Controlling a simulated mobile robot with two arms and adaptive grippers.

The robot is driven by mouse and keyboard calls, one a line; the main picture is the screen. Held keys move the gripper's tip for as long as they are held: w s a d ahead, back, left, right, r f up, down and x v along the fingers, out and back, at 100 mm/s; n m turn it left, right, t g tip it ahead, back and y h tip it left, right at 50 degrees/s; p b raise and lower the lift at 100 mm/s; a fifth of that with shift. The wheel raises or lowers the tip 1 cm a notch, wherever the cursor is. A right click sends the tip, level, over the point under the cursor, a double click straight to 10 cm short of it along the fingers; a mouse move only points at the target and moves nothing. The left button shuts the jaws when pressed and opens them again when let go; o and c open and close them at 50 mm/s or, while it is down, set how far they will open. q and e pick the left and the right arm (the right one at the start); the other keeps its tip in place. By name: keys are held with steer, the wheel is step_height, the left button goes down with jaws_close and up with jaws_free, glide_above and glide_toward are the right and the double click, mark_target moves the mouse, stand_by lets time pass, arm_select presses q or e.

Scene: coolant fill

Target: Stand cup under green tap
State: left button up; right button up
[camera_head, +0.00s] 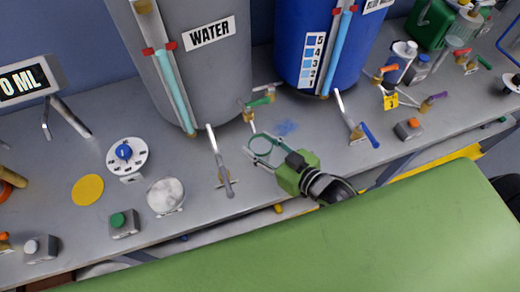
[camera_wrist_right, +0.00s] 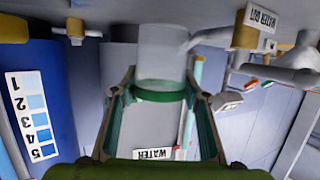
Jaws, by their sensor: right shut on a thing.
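The clear cup with a green band (camera_wrist_right: 162,58) is between the fingers of my right gripper (camera_head: 262,149). In the right wrist view my right gripper (camera_wrist_right: 160,98) is shut on the cup around its green band. The head view shows mainly the cup's green ring. The green tap (camera_head: 262,99) sticks out from the lower right of the grey WATER tank (camera_head: 190,50). The cup is just in front of this tap; I cannot tell whether it is right under the spout or touches the bench. My left gripper is not in view.
A grey upright post with a lever (camera_head: 222,170) stands left of the gripper, and a blue-handled one (camera_head: 362,130) to the right. The blue tank (camera_head: 330,50) stands behind. A scale dish (camera_head: 166,195) and yellow disc (camera_head: 87,190) are at left on the grey bench (camera_head: 215,262).

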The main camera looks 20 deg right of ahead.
mark_target(268, 158)
steer(key=f, duration=0.3)
steer(key=shift+w+f, duration=0.1)
steer(key=shift+w, duration=0.15)
steer(key=shift+a+f, duration=0.1)
steer(key=shift+f, duration=0.05)
steer(key=shift+f, duration=0.15)
steer(key=o, duration=1.1)
steer(key=shift+r, duration=0.2)
steer(key=shift+s+d, duration=0.2)
steer(key=shift+s, duration=0.2)
steer(key=b+v, duration=0.1)
steer(key=v, duration=1)
steer(key=shift+r+b, duration=0.2)
steer(key=shift+b, duration=0.1)
